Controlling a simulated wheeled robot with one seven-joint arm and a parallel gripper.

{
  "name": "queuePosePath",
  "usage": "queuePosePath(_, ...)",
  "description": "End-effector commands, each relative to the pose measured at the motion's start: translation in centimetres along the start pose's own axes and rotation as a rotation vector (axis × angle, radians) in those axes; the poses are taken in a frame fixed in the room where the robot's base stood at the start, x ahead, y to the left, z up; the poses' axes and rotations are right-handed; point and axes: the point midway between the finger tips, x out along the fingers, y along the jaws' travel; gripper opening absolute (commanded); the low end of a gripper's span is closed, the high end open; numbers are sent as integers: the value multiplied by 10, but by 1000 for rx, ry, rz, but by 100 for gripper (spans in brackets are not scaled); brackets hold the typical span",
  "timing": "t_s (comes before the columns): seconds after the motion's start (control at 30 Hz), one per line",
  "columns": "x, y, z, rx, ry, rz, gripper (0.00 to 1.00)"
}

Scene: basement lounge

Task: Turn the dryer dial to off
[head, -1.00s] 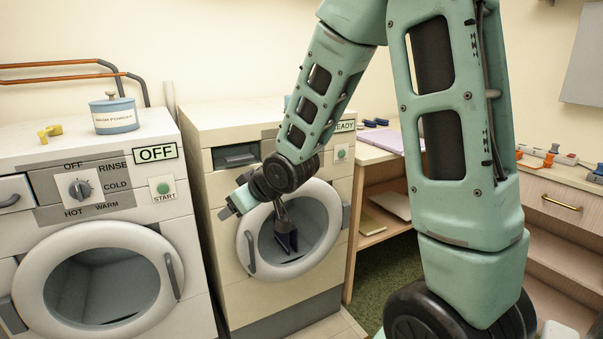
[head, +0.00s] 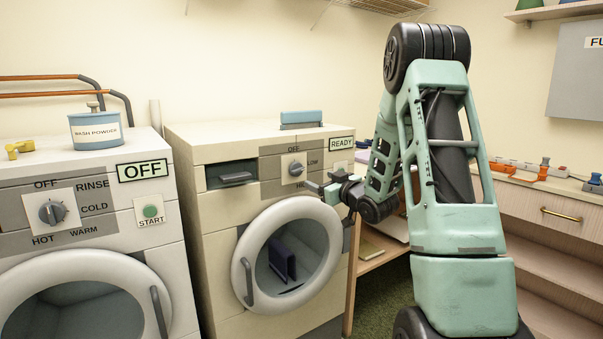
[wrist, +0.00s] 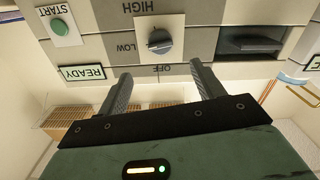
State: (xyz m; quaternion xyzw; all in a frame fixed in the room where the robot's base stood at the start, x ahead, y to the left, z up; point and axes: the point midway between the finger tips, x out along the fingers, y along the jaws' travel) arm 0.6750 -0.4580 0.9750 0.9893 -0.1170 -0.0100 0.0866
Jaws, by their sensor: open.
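The dryer (head: 222,285) is the right-hand machine, with a READY display (head: 341,143) on its panel. Its dial (head: 296,168) is a round grey knob on a white plate, with OFF above, LOW to the right and HIGH below. In the wrist view, which is upside down, the dial (wrist: 160,41) lies just beyond the fingers, and its light mark appears to face the LOW side. My gripper (head: 313,187) is open and empty, just below and right of the dial. Its two fingers (wrist: 160,72) are spread apart in the wrist view and do not visibly touch the knob.
The dryer's round door (head: 252,232) is below the dial, with a dark item behind the glass. A green START button (wrist: 59,27) sits beside the panel's display. The washer (head: 25,265) stands left, its display reading OFF. A wooden desk (head: 570,214) is at right.

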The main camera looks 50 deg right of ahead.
Motion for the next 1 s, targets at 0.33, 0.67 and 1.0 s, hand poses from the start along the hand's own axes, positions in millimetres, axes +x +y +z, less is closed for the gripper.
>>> queuePosePath(0.33,73,-1,0,0,1,-2,67)
queuePosePath(0.67,111,-1,0,0,0,-1,67)
queuePosePath(1.0,114,0,0,0,-1,0,67)
